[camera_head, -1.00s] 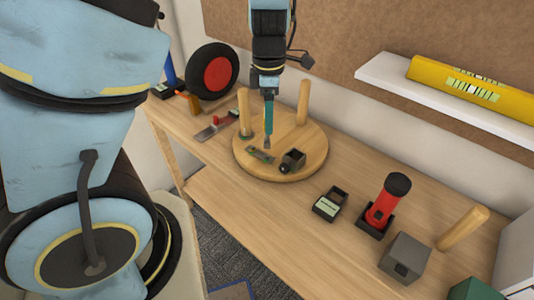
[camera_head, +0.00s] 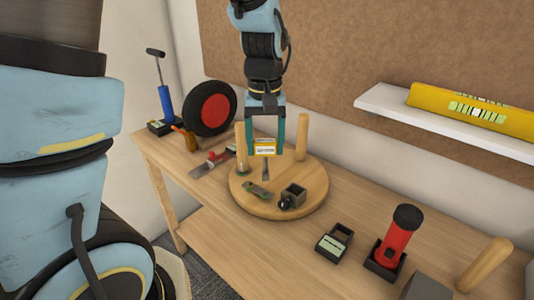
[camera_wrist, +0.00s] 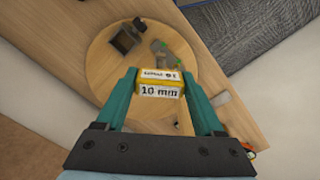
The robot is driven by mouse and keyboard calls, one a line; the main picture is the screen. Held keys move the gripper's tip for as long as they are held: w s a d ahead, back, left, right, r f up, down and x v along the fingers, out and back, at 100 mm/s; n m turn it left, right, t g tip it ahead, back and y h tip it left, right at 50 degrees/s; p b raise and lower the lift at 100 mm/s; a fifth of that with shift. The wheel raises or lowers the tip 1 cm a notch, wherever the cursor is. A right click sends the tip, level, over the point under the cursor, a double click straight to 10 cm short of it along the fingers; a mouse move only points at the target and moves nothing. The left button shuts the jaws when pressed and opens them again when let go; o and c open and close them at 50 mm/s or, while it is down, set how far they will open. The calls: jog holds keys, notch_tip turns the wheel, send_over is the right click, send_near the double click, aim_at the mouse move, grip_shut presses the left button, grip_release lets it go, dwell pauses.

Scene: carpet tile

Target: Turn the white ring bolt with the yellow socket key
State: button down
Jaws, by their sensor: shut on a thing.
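My gripper (camera_head: 266,150) is shut on a yellow block with a white label, the socket key (camera_head: 264,147), above the round wooden board. In the wrist view the key (camera_wrist: 160,83) sits between the teal fingers and its label reads "10 mm". A grey shank shows below it in the head view. A small grey box-like part (camera_head: 292,194) with a dark round piece and a flat grey-green part (camera_head: 257,190) lie on the board, below the gripper. I cannot make out a white ring bolt in either view.
The round board (camera_head: 310,180) carries upright wooden pegs close to my gripper. A black wheel with a red centre (camera_head: 215,108), a blue pump (camera_head: 165,103) and a scraper (camera_head: 203,171) lie left. A black tray (camera_head: 334,242) and red torch (camera_head: 396,238) stand right.

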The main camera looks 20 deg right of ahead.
aim_at(266, 156)
jog(key=shift+r+m, duration=0.15)
jog(key=shift+m, duration=0.65)
jog(key=shift+f+b, duration=1.65)
jog(key=shift+f, duration=1.3)
jog(key=n+p, duration=0.3)
jog(key=n, duration=0.2)
jog(key=shift+d+n+p, duration=0.15)
jog(key=shift+n+p, duration=1.5)
jog(key=shift+n, duration=1.05)
